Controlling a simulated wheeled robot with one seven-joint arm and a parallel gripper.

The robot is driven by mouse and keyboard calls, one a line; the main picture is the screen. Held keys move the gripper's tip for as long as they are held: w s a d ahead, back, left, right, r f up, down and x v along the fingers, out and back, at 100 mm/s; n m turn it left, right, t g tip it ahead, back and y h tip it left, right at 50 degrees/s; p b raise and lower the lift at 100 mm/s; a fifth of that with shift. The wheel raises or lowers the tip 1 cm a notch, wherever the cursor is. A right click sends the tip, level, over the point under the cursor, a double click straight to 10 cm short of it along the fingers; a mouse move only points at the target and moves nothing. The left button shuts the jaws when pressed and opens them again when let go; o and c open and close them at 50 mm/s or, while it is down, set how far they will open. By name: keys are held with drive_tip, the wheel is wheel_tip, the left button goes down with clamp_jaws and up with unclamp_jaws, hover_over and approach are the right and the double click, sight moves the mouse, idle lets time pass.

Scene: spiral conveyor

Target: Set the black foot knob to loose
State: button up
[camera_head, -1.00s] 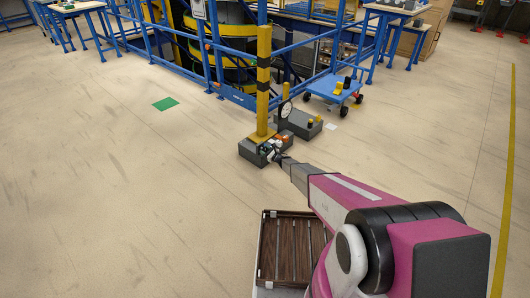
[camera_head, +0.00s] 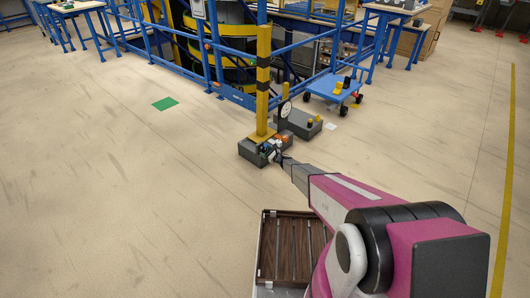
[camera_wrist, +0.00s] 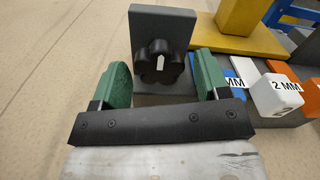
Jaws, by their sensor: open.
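The black foot knob (camera_wrist: 158,64) shows in the wrist view, a lobed black knob with a white pointer mark that points about straight up. It sits on the face of an upright grey block (camera_wrist: 176,20). My gripper (camera_wrist: 158,80) is open, with one green finger on each side of the knob. I cannot tell whether either finger touches it. In the head view my gripper (camera_head: 277,155) is small and low at the grey base of the yellow post, and the knob cannot be made out there.
A white block marked "2 MM" (camera_wrist: 276,95) and blue and orange pieces lie right of the knob. A yellow post (camera_head: 263,80) rises from the grey base (camera_head: 249,154). A blue cart (camera_head: 335,88) stands behind.

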drive_tip(key=v, duration=0.9)
drive_tip(key=shift+s+d, duration=0.25)
drive_tip(key=shift+d, duration=0.05)
